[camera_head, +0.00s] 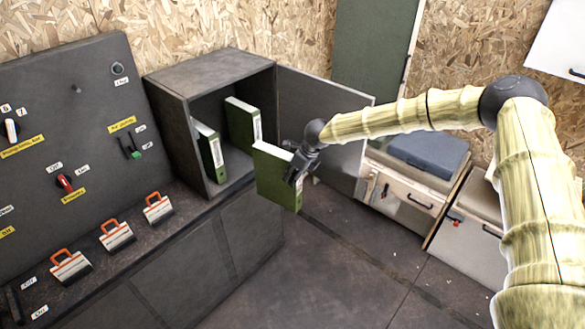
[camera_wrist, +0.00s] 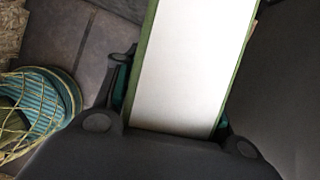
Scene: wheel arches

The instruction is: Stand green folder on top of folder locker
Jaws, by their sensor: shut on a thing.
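A green folder (camera_head: 275,181) with a white spine label is held in my gripper (camera_head: 300,160), in front of the open folder locker. My gripper is shut on it. In the wrist view the folder's pale spine (camera_wrist: 190,65) fills the middle, between the fingers (camera_wrist: 172,130). The dark grey folder locker (camera_head: 208,68) stands on the counter with its door (camera_head: 325,115) swung open to the right. Inside are two more green folders, one at the front left (camera_head: 208,150) and one further back (camera_head: 242,124). The locker's top is bare.
A dark panel (camera_head: 60,120) with switches and several orange-handled clips (camera_head: 116,233) is left of the locker. Drawers (camera_head: 405,190) with a blue case (camera_head: 428,153) stand at the right. The middle floor (camera_head: 340,260) is clear. A netted teal basket (camera_wrist: 40,105) shows in the wrist view.

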